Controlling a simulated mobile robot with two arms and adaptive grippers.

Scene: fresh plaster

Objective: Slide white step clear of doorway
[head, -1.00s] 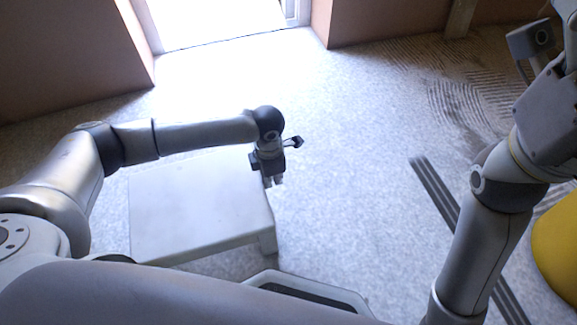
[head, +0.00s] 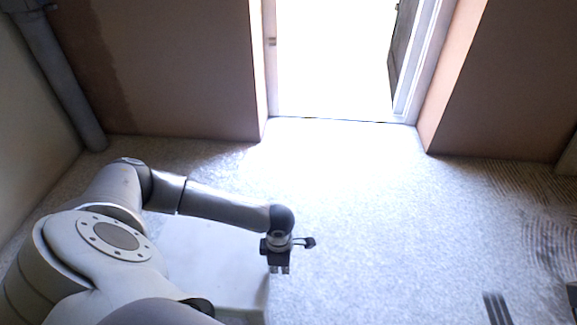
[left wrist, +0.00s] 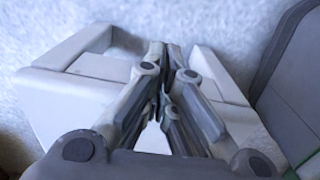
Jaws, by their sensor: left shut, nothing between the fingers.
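The white step (head: 213,268) is low and flat-topped. In the head view it sits on the floor at lower left, partly hidden behind my left arm. The doorway (head: 335,60) is bright and open at the top, with clear floor between it and the step. My left gripper (head: 279,270) is at the step's right edge, fingers pointing down, shut and empty; I cannot tell whether it touches the step. In the left wrist view, the closed fingers (left wrist: 168,60) are in front of the step (left wrist: 70,98), whose parts show on both sides.
The speckled floor (head: 370,220) is free in the middle. Dark strips (head: 497,308) lie at lower right, and ridged marks cover the floor at far right. Brown walls (head: 160,70) flank the doorway. A grey pipe (head: 68,90) runs down the left corner.

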